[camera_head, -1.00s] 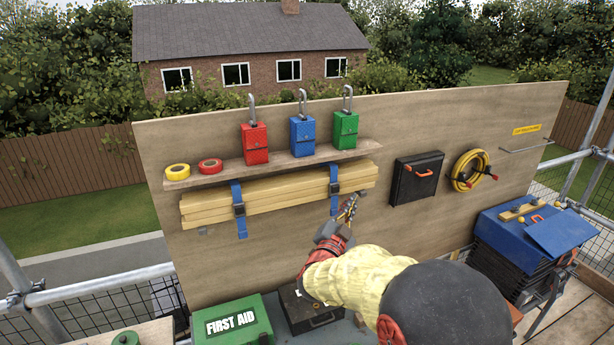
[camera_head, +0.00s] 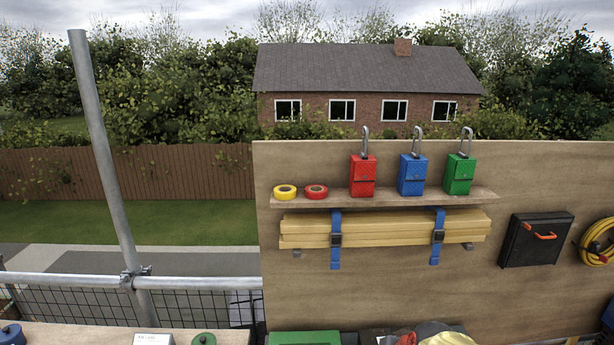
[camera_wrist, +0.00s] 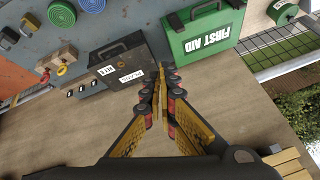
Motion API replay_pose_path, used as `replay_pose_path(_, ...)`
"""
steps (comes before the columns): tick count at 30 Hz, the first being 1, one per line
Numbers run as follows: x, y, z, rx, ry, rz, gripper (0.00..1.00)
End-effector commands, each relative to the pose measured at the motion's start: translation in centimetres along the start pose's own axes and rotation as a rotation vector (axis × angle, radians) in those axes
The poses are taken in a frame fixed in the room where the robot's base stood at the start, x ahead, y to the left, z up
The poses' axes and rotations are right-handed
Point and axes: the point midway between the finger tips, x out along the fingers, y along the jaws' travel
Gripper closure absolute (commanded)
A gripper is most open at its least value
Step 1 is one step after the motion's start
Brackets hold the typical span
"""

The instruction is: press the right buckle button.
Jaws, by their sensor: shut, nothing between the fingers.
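The right buckle (camera_head: 438,236) is a dark block on the right blue strap (camera_head: 440,218), which wraps a bundle of yellow timber (camera_head: 388,228) on the plywood board. The left buckle (camera_head: 336,239) sits on a matching strap. Both straps' tails hang below the timber. My gripper (camera_wrist: 162,90) is shut and empty in the wrist view, over bare board and facing the cases. Only a corner of timber (camera_wrist: 288,160) shows there, at lower right; neither buckle does.
Above the timber, a shelf (camera_head: 400,200) holds tape rolls and red, blue and green padlocked boxes. A black case (camera_head: 535,240) and yellow hose (camera_head: 598,243) hang at right. The first-aid box (camera_wrist: 205,32) and a dark toolbox (camera_wrist: 120,70) stand below the board.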

Motion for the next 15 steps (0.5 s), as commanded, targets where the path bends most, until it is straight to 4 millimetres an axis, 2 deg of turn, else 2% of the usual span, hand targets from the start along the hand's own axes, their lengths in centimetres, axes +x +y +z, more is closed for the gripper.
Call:
replay_pose_path(1,-1.5,0.3,2.3,-0.044,-0.048,0.006,1.00)
replay_pose_path(3,-3.8,1.0,5.4,-0.103,-0.121,0.022,1.00)
replay_pose_path(9,-9.8,4.0,12.5,-0.237,-0.229,0.090,1.00)
replay_pose_path(12,-11.9,5.0,14.0,-0.274,-0.199,0.114,1.00)
replay_pose_path(15,-13.3,5.2,13.8,-0.292,-0.122,0.114,1.00)
